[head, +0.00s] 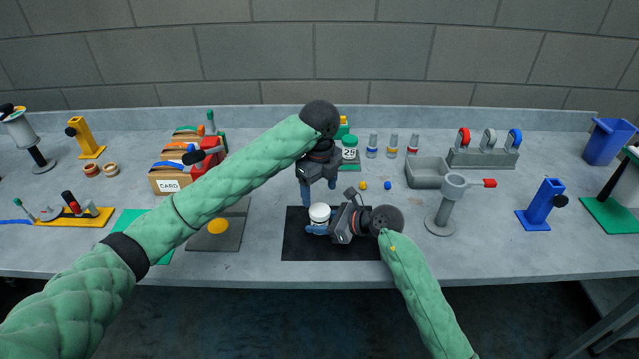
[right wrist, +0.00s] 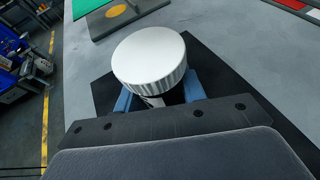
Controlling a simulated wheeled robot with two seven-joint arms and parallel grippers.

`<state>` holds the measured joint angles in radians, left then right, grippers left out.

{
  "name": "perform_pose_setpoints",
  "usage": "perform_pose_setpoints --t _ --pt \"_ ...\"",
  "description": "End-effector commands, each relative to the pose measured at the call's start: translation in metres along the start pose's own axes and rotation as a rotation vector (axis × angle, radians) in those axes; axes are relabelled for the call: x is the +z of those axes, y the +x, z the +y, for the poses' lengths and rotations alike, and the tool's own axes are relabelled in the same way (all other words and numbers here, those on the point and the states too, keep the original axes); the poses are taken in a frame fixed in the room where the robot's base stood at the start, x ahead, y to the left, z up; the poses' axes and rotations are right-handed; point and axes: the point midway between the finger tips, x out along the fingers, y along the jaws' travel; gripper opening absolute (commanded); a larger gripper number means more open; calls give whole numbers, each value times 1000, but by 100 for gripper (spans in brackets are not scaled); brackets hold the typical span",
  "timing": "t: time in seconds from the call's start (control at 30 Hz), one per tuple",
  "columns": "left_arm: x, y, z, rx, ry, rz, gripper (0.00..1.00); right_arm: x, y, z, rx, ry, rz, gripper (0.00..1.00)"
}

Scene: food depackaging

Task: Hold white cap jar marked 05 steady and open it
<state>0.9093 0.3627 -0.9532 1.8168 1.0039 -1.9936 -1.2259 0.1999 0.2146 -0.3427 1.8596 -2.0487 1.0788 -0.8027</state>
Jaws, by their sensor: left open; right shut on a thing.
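The white cap jar (head: 319,213) stands upright on the black mat (head: 300,247). Its ridged white cap (right wrist: 150,58) fills the middle of the right wrist view, and most of its body and any 05 mark are hidden. My right gripper (head: 318,229) is shut on the jar, with a blue finger on each side below the cap. My left gripper (head: 319,200) is open, pointing down just above and behind the cap. I cannot tell whether its fingers touch the cap.
A green-capped jar marked 25 (head: 349,150) stands behind my left gripper. Small yellow and blue pieces lie right of it. A grey tray (head: 427,174) and a grey stand with a red handle (head: 447,205) stand to the right. A CARD box (head: 168,185) stands at left.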

Motion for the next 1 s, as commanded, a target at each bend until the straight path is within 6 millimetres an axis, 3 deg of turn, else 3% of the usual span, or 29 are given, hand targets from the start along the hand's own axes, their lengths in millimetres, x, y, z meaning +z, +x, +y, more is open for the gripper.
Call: perform_pose_setpoints --t 0.2,0.4,0.83,0.87,1.0 --pt "0 33 1 3 -2 2 72 0 0 0 0 0 0 0" --pt "0 54 0 2 -2 1 72 0 0 0 0 0 0 0" --pt "0 63 0 1 -2 1 72 0 0 0 0 0 0 0" --pt "0 63 0 1 -2 1 70 0 0 0 0 0 0 0" --pt "0 63 0 1 -2 0 42 0 0 0 0 0 0 0"
